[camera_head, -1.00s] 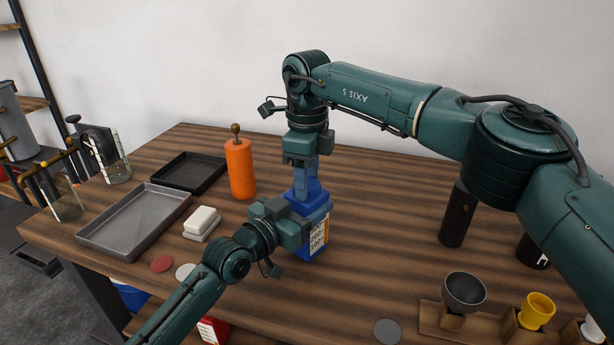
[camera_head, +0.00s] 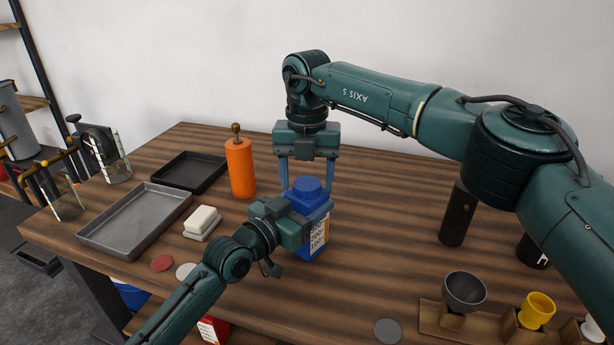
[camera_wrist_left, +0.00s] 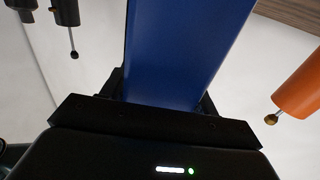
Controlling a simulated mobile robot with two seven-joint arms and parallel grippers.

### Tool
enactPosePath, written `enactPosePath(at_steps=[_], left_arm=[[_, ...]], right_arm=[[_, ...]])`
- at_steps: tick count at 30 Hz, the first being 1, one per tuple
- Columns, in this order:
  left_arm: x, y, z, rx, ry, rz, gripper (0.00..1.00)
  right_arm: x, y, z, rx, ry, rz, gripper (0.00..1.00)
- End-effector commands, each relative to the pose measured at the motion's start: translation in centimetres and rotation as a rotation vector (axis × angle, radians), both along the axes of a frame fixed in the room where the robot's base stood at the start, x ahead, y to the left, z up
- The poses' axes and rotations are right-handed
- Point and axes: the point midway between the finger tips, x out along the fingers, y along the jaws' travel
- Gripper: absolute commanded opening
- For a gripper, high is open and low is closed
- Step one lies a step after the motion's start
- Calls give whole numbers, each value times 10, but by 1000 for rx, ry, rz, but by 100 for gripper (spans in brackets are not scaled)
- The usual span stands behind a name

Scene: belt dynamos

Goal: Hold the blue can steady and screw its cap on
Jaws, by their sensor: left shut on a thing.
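The blue can (camera_head: 318,232) stands upright on the wooden table, with a white and orange label on its front. Its blue cap (camera_head: 307,187) sits on its top; I cannot tell how tightly. My left gripper (camera_head: 302,226) is shut on the can's side from the left. In the left wrist view the blue can (camera_wrist_left: 185,50) fills the space between the jaws. My right gripper (camera_head: 307,176) points down above the can. Its two fingers are spread apart, one on each side of the cap and clear of it.
An orange bottle (camera_head: 240,168) stands behind and left of the can. A white soap-like block (camera_head: 201,221), a grey tray (camera_head: 135,222) and a black tray (camera_head: 188,172) lie to the left. A dark cylinder (camera_head: 457,215) and a bowl (camera_head: 464,290) stand to the right.

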Motion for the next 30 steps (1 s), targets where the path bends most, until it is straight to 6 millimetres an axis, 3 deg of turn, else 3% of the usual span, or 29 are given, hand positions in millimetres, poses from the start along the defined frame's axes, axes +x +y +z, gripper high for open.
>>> enactPosePath(at_steps=[3,14,27,30], left_arm=[[0,0,0,1,1,0,0],[0,0,0,1,1,0,0],[0,0,0,1,1,0,0],[0,0,0,1,1,0,0]], right_arm=[[0,0,0,0,0,1,72],[1,0,10,0,-2,1,72],[0,1,102,1,-3,-1,72],[0,1,110,0,-2,-1,72]])
